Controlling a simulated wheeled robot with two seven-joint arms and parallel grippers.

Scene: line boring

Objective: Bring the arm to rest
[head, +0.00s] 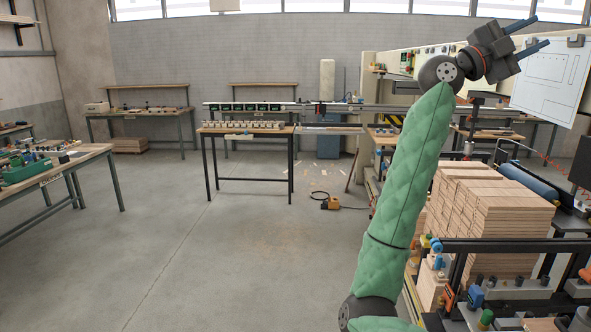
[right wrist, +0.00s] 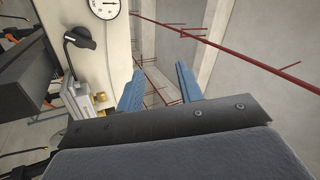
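My right arm, in a green quilted sleeve (head: 410,185), rises from the lower right of the head view. It is raised and bent at the top. My right gripper (head: 543,30) is at the upper right, pointing right, with its two blue fingers apart and nothing between them. The right wrist view also shows the fingers (right wrist: 158,82) spread and empty. My left arm and left gripper are not in view.
A white drawing sheet (head: 548,83) is just below the gripper. Stacked wooden boards (head: 490,215) stand right of my arm. The right wrist view shows a dial gauge (right wrist: 104,8), a black knob (right wrist: 80,40) and red rods (right wrist: 235,50).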

